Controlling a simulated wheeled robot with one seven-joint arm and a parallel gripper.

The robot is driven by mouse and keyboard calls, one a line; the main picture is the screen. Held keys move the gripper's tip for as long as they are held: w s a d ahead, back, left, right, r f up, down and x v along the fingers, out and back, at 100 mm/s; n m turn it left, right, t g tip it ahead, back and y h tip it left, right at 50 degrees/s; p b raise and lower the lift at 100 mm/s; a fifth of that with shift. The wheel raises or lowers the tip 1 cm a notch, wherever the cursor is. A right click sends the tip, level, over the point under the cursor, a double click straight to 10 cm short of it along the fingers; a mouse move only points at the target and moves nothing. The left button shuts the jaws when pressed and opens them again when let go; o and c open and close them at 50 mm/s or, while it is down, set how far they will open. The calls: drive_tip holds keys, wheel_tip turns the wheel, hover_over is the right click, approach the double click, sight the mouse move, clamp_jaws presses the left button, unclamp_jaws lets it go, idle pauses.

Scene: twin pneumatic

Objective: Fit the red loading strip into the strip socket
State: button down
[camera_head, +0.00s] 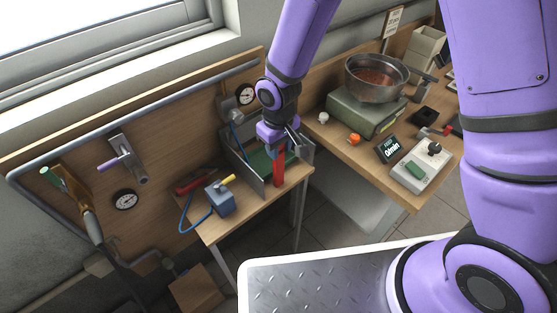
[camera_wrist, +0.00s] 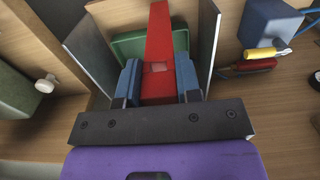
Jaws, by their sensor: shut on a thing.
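The red loading strip (camera_head: 279,168) hangs below my gripper (camera_head: 277,142) at the front of a metal-walled bay on the small wooden bench. In the wrist view, the strip (camera_wrist: 158,35) runs away from me between the blue fingers of my gripper (camera_wrist: 160,82), which is shut on it. The bay's grey side plates (camera_wrist: 207,45) stand on both sides of the strip, with a green tray (camera_wrist: 125,47) behind it. I cannot tell which part is the strip socket, nor whether the strip's far end touches anything.
A blue block (camera_head: 220,199) with a hose, a yellow-handled tool (camera_wrist: 260,54) and a red tool (camera_head: 193,183) lie left of the bay in the head view. The right bench holds a metal pot (camera_head: 376,80), an orange knob (camera_head: 354,139) and a control box (camera_head: 421,166).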

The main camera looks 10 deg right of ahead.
drive_tip(key=shift+r, duration=0.1)
drive_tip(key=shift+r, duration=0.9)
drive_tip(key=shift+s+a+r, duration=0.1)
drive_tip(key=shift+s+r, duration=0.4)
drive_tip(key=shift+r, duration=0.35)
drive_tip(key=s+a+r, duration=0.1)
drive_tip(key=s+a, duration=0.1)
drive_tip(key=s, duration=1.2)
drive_tip(key=shift+s+r, duration=0.15)
drive_tip(key=shift+s, duration=0.25)
